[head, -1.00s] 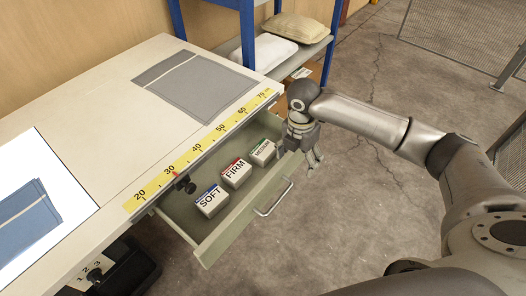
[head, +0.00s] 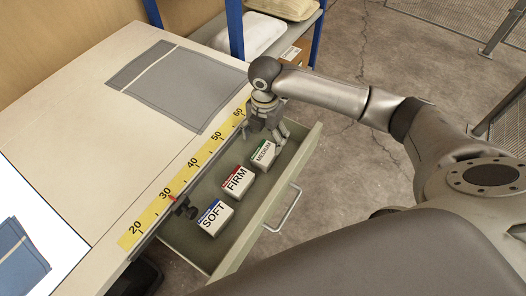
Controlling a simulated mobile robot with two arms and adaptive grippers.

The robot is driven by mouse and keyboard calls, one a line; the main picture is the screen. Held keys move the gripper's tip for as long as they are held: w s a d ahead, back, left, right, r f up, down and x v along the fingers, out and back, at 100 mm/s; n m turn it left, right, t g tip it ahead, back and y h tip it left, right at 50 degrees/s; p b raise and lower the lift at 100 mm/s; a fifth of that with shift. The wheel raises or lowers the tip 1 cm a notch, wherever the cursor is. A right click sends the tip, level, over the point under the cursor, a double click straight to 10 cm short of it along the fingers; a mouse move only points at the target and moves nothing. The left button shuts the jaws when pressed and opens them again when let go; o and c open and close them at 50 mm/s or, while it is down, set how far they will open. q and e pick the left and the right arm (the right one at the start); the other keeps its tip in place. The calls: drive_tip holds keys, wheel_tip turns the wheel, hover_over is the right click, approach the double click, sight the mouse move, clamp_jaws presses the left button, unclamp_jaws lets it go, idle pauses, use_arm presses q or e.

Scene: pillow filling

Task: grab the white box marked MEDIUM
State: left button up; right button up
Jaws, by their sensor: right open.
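The white box marked MEDIUM (head: 263,155), with a green edge, lies in the open drawer (head: 239,254) at its far end. The FIRM box (head: 237,181), with a red edge, and the SOFT box (head: 214,217), with a blue edge, lie nearer in the same drawer. My right gripper (head: 279,137) is open and points down over the far end of the drawer, just beyond the MEDIUM box. I cannot tell whether its fingers touch the box. My left gripper is not in view.
The table (head: 90,130) with a yellow ruler strip (head: 186,172) borders the drawer on the left. A grey cloth (head: 175,85) and a blue cloth (head: 18,262) lie on it. A blue-framed shelf with pillows (head: 250,34) stands behind. The drawer's front wall and handle (head: 284,212) face right.

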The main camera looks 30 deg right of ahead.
sight(265, 152)
wheel_tip(265, 152, down, 3)
drive_tip(key=shift+s+r, duration=0.15)
drive_tip(key=shift+r, duration=0.05)
drive_tip(key=shift+f, duration=0.35)
wheel_tip(265, 152, down, 5)
drive_tip(key=shift+d+r+p, duration=0.1)
drive_tip(key=shift+p, duration=0.2)
drive_tip(key=shift+f, duration=0.3)
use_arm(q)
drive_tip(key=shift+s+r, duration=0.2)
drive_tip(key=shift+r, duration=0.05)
use_arm(e)
drive_tip(key=shift+r, duration=0.1)
drive_tip(key=c, duration=1.1)
